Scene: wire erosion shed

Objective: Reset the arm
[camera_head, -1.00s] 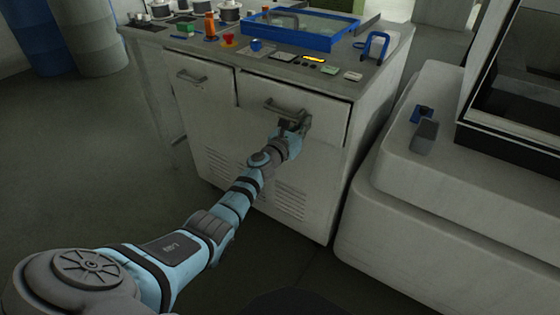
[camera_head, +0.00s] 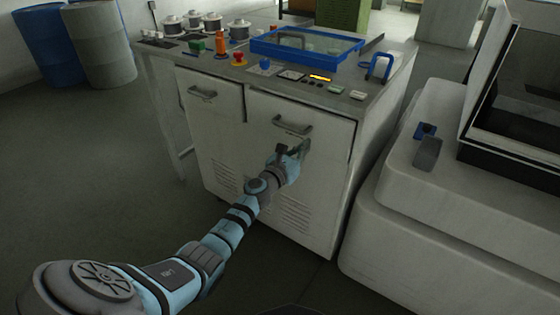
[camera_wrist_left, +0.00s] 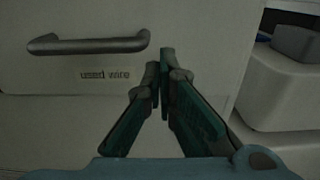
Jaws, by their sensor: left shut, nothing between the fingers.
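My left arm reaches in from the lower left in the head view. My left gripper (camera_head: 293,150) is in front of the grey cabinet, just below the handle (camera_head: 292,127) of its right-hand drawer. In the left wrist view, the left gripper's (camera_wrist_left: 164,62) fingers meet at the tips, shut and empty. The handle (camera_wrist_left: 88,43) is to the left of the fingers there, apart from them, with the label "used wire" (camera_wrist_left: 105,75) below it. The drawer front (camera_head: 330,132) looks flush with the cabinet. My right gripper is not in view.
The cabinet top holds a blue-framed tray (camera_head: 307,47), a red button (camera_head: 239,59), an orange bottle (camera_head: 221,44) and several spools. A pale machine (camera_head: 425,195) stands close on the right. Barrels (camera_head: 98,45) stand at the back left. Open floor (camera_head: 95,170) lies left of the cabinet.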

